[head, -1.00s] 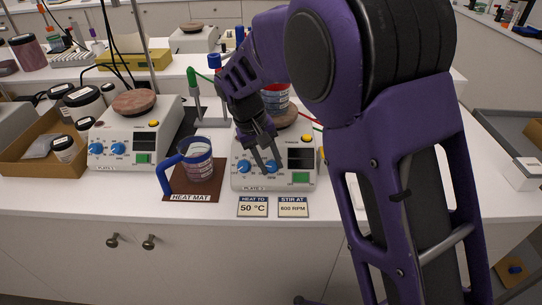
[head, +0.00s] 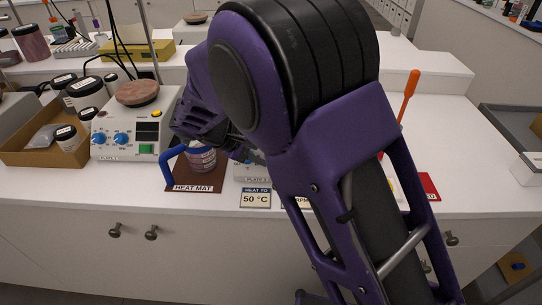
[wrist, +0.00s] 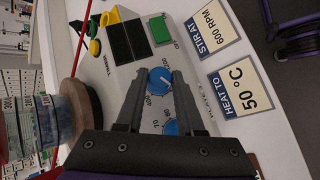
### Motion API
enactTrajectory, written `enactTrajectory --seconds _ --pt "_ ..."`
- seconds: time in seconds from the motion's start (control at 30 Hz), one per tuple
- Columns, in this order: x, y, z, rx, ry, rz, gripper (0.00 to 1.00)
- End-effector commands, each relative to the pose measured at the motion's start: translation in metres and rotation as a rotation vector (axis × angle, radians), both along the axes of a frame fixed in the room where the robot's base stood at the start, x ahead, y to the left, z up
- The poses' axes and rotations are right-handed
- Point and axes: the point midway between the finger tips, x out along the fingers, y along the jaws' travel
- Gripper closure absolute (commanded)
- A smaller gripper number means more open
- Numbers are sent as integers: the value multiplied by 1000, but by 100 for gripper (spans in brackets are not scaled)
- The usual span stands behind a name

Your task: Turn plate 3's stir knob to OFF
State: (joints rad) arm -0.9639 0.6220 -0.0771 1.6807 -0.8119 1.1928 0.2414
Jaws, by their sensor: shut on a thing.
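Plate 3 (wrist: 130,75) is a white hotplate with a dark display, a green switch and two blue knobs. In the wrist view my gripper (wrist: 159,73) has its fingers on either side of the blue stir knob (wrist: 161,81), the one nearer the green switch, and is shut on it. The other blue knob (wrist: 171,128) sits between the fingers, closer to the palm. The dial print is too small to read the stir setting surely. In the head view my arm hides the knobs and most of the plate (head: 246,172).
Cards reading HEAT TO 50 °C (wrist: 240,87) and STIR AT 600 RPM (wrist: 214,33) lie before the plate. A blue-handled jug (head: 202,160) stands on the heat mat (head: 181,184), left of the plate. Another hotplate (head: 128,150) and a box of jars (head: 25,157) are further left.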

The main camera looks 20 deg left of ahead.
Motion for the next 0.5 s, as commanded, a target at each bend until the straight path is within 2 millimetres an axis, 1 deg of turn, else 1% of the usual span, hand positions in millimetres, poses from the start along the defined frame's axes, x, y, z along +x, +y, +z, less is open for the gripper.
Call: enactTrajectory --seconds 0.5 --pt "0 0 0 -32 -8 33 100"
